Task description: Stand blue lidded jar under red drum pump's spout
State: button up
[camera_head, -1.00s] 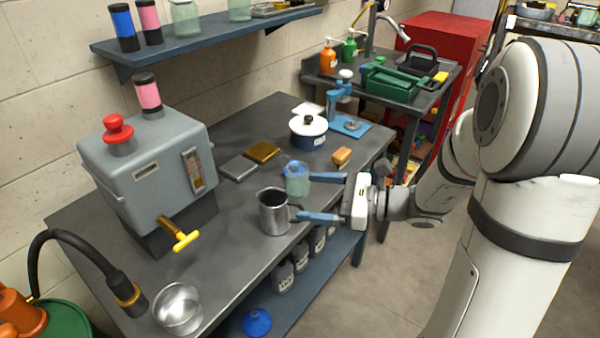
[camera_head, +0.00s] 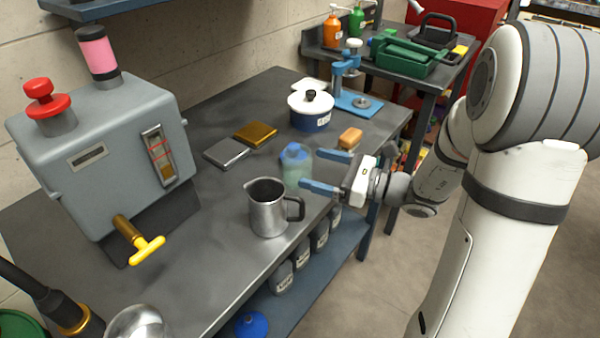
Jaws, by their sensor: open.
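The blue lidded jar (camera_head: 297,169), pale green and see-through with a blue lid, stands upright on the grey bench near its front edge. My gripper (camera_head: 324,172) is open and empty just right of the jar, its two blue fingers pointing left towards it. I cannot tell whether a fingertip touches the jar. At the lower left, a black hose ends in a dark nozzle with a brass ring (camera_head: 72,318), which looks like the drum pump's spout. The pump's body is out of view now; a bit of green drum (camera_head: 20,327) shows.
A metal jug (camera_head: 268,212) stands close in front of the jar. A metal bowl (camera_head: 138,324) sits by the nozzle. A grey machine with a yellow tap (camera_head: 138,243) fills the bench's left. Behind are a blue-and-white pot (camera_head: 310,112), flat blocks and a tan block (camera_head: 350,138).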

aim_at(290, 157)
jog(key=x, duration=0.7)
jog(key=shift+w+a+r, duration=0.1)
jog(key=shift+w+r, duration=0.15)
jog(key=shift+w, duration=0.15)
jog(key=shift+c, duration=0.3)
jog(key=c, duration=1.3)
